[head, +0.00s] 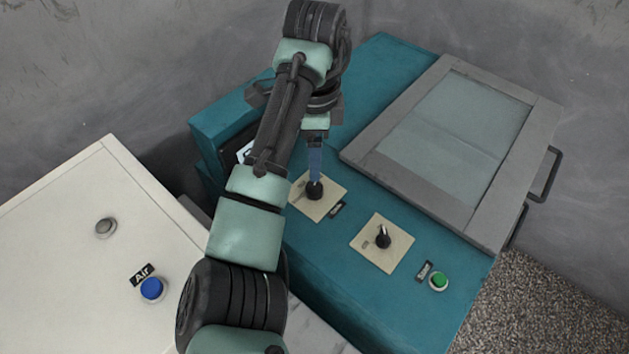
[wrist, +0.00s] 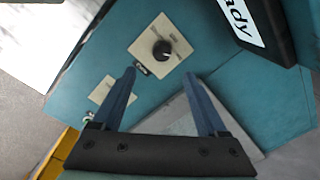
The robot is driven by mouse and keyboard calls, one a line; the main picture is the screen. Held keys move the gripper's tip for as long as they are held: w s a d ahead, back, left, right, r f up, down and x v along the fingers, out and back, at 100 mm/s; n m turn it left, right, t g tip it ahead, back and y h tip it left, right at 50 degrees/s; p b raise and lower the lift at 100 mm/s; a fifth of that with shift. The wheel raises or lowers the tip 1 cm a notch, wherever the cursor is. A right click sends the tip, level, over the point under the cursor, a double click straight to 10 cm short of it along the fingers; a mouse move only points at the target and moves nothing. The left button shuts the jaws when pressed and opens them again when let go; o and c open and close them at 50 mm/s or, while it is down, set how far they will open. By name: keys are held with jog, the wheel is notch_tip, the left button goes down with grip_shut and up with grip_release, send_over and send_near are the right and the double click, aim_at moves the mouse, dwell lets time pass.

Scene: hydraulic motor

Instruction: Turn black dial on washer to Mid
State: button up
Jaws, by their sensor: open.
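The teal washer (head: 345,270) carries two black dials on beige plates. The nearer-to-screen dial (head: 315,190) lies just beyond my gripper (head: 316,172) in the head view. It also shows in the wrist view (wrist: 162,50), with a light pointer mark; its plate labels are too small to read. My gripper (wrist: 160,73) is open, with its two blue fingers spread and nothing between them. In the wrist view the fingertips are below the dial and appear apart from it. The other black dial (head: 383,237) sits to the right, its light pointer directed up.
A green button (head: 438,281) is at the washer's right front. A grey-framed window lid (head: 400,170) with a handle is behind the dials. A cream cabinet (head: 60,240) with a blue button (head: 151,288) labelled Air stands left. A dark display (wrist: 270,25) is near the dial.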

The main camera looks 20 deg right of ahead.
aim_at(314, 187)
jog(key=f, duration=0.7)
jog(key=f+p, duration=0.1)
jog(key=f, duration=0.2)
jog(key=shift+w+f, duration=0.35)
jog(key=shift+w, duration=0.05)
grip_shut()
